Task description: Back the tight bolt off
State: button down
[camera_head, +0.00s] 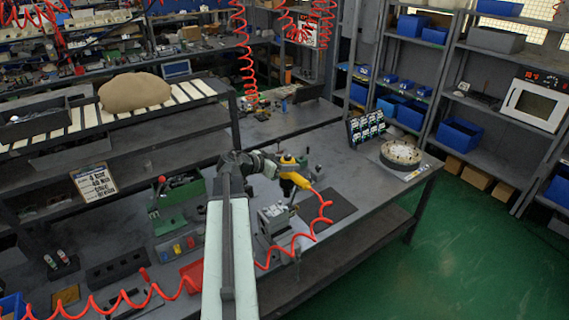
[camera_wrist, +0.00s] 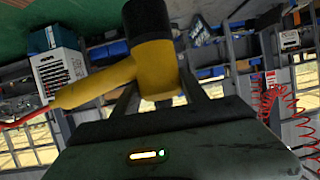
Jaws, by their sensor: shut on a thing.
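A yellow power tool with a black head (camera_head: 290,172) is held in my gripper (camera_head: 279,168) above the workbench. In the wrist view, the yellow tool (camera_wrist: 160,75) sits between the fingers of my gripper (camera_wrist: 158,94), its handle pointing left to a red hose. A grey metal block (camera_head: 278,216) stands on the bench, below the tool in the head view. The tool appears apart from the block. No single bolt can be made out at this size, so I cannot tell which one is tight.
A dark mat (camera_head: 328,207) lies right of the block. A green fixture (camera_head: 179,207) stands left of my arm. A round flange (camera_head: 401,155) and a rack of small parts (camera_head: 366,128) are at the bench's right. The red coiled hose (camera_head: 323,212) hangs beside the block.

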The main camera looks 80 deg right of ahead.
aim_at(281, 179)
jog(key=shift+w+a, duration=0.1)
jog(key=shift+w, duration=0.25)
jog(key=shift+f, duration=0.15)
notch_tip(281, 179, down, 4)
jog(key=b, duration=0.5)
jog(key=shift+f, duration=0.25)
jog(key=shift+f+b, duration=0.45)
jog(key=shift+f, duration=0.05)
dwell(0.5)
jog(key=shift+a+f+b, duration=0.1)
jog(key=shift+f+b, duration=0.45)
dwell(2.6)
